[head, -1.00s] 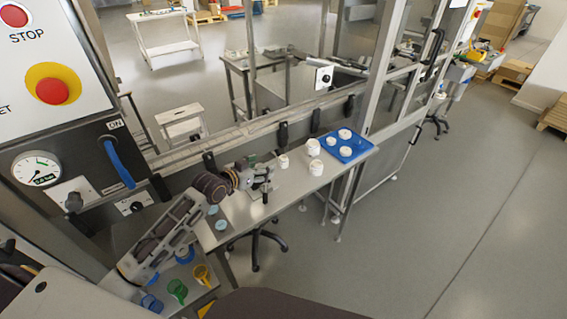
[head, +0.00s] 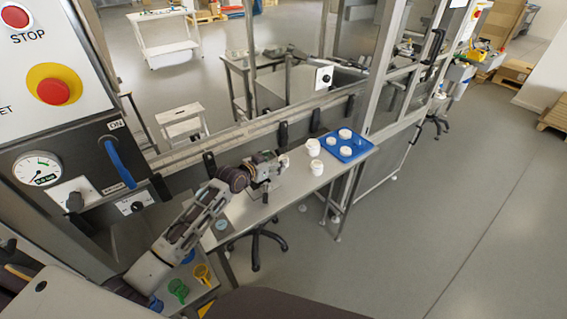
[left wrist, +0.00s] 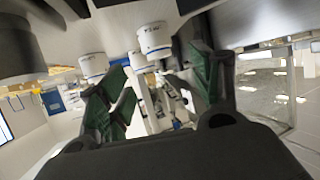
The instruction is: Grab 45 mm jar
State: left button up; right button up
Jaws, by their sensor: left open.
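My left gripper (head: 272,170) reaches over the steel table from the left in the head view. In the left wrist view its green-padded fingers (left wrist: 163,85) are apart, with nothing held between them. Two white jars (head: 312,146) (head: 317,167) stand on the table just right of the gripper. A smaller jar beside them is mostly or wholly hidden by the gripper. The left wrist view is upside down and shows a white jar with dark print (left wrist: 153,38) beyond the finger gap and another white jar (left wrist: 93,65) beside a finger. I cannot tell sizes from the labels. My right gripper is not in view.
A blue tray (head: 361,155) with several white jars sits at the table's far right end. A machine frame with black handles (head: 283,132) runs along the back edge. A pale blue lid-like disc (head: 222,224) lies near the left end. Coloured cups (head: 178,290) are at lower left.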

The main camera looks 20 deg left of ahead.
aim_at(280, 159)
pick_arm(q)
jog(key=shift+w+f, duration=0.1)
jog(key=shift+w, duration=0.05)
dwell(0.3)
jog(key=shift+x, duration=2.5)
jog(key=shift+f, duration=0.15)
jog(key=c, duration=1.1)
notch_tip(280, 159, up, 10)
